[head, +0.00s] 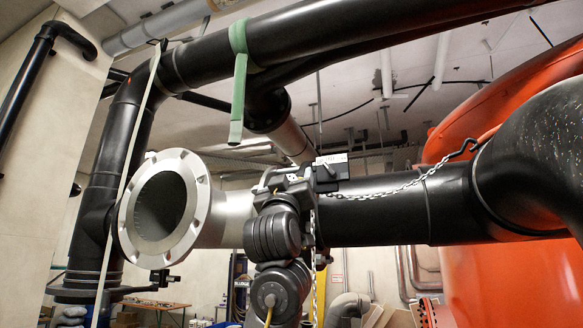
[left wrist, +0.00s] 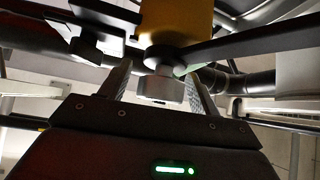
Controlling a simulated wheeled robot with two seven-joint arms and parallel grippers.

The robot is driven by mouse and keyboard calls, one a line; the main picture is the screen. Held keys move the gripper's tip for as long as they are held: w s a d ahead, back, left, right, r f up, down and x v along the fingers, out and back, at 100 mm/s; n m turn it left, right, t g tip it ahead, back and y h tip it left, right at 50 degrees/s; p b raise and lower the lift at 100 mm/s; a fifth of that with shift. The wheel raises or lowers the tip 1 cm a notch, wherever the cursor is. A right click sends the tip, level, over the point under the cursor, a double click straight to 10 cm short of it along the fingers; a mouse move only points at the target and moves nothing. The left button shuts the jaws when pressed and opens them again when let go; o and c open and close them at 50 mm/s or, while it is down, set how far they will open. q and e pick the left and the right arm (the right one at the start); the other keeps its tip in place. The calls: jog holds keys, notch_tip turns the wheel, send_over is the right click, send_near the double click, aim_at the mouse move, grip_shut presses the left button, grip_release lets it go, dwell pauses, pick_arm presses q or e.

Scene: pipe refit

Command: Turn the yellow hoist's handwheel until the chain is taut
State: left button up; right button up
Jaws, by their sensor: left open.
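The chain (head: 385,193) runs from behind my left gripper (head: 318,174) up to a hook near the orange tank and sags slightly. A loose chain end hangs below the black pipe. In the left wrist view the yellow hoist body (left wrist: 176,22) is at the top, with dark flat bars on both sides. A short grey knob (left wrist: 160,88) sticks out below it. My left gripper also shows there (left wrist: 159,80), open, with one finger on each side of the knob. I cannot tell whether they touch it. In the head view my arm hides the hoist and handwheel. My right gripper is out of view.
A black pipe (head: 385,217) crosses behind my arm, with a pale flange (head: 134,222) at left. A green strap (head: 239,80) hangs from the overhead pipe. An orange tank (head: 510,275) fills the right. A workbench (head: 150,304) stands low in the background.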

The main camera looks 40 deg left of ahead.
pick_arm(q)
jog(key=shift+w+a+r, duration=0.1)
jog(key=shift+w+r, duration=0.1)
